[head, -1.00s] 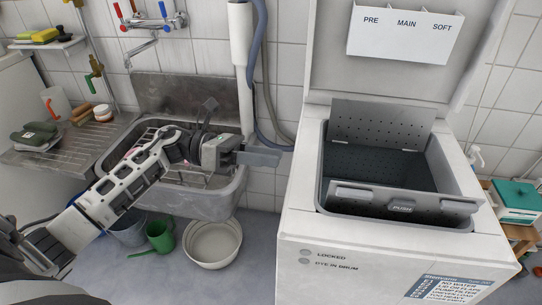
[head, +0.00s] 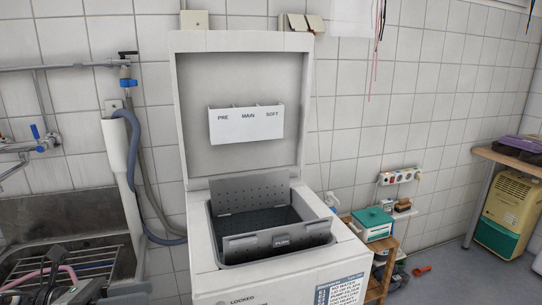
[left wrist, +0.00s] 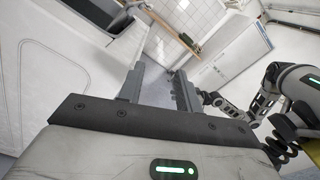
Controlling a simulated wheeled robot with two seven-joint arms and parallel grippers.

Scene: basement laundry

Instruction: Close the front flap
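The top-loading washer (head: 205,255) stands with its lid (head: 240,85) raised. In the drum opening, the front flap (head: 262,245), a grey panel with a PUSH label, stands tilted up along the front side. The perforated back flap (head: 248,193) stands up at the rear, and the opening between them is dark. My left gripper (head: 128,290) is at the lower left of the head view, left of the washer and apart from both flaps. The left wrist view shows its two fingers (left wrist: 158,88) spread with nothing between them. My other arm appears at that view's right; its gripper is unclear.
A metal sink with a wire rack (head: 75,265) is at the left. A pipe and hoses (head: 135,155) run between sink and washer. A wooden stand with a green-lidded box (head: 372,222) is right of the washer. Open floor (head: 455,275) lies further right.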

